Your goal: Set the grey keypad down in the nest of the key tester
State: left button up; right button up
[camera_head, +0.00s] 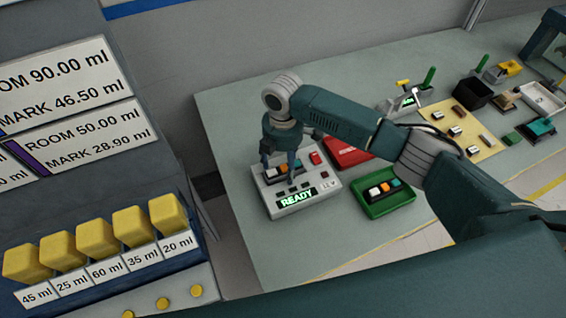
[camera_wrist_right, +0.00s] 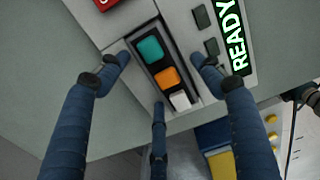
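The key tester (camera_head: 318,182) is a light grey box with a red button and a lit display reading READY. A keypad (camera_head: 283,169) with a dark face and a row of coloured keys is at its nest. In the right wrist view this keypad (camera_wrist_right: 166,78) shows teal, orange and white keys. My right gripper (camera_head: 280,173) is over the nest, fingers pointing down. In the wrist view its fingers (camera_wrist_right: 162,62) are spread around the keypad, and a gap shows on the right side. Whether the keypad is fully seated is unclear. My left gripper is out of view.
A green tray (camera_head: 399,205) with another keypad (camera_head: 384,188) stands right of the tester. A red case (camera_head: 346,152) lies behind, partly hidden by my right arm. Small parts and boxes crowd the far right. Yellow blocks (camera_head: 130,229) sit on the panel at left.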

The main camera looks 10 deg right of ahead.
jog(key=shift+r, duration=0.2)
notch_tip(320, 180, up, 12)
jog(key=shift+f, duration=0.2)
dwell(0.3)
jog(key=shift+f, duration=0.1)
dwell(0.4)
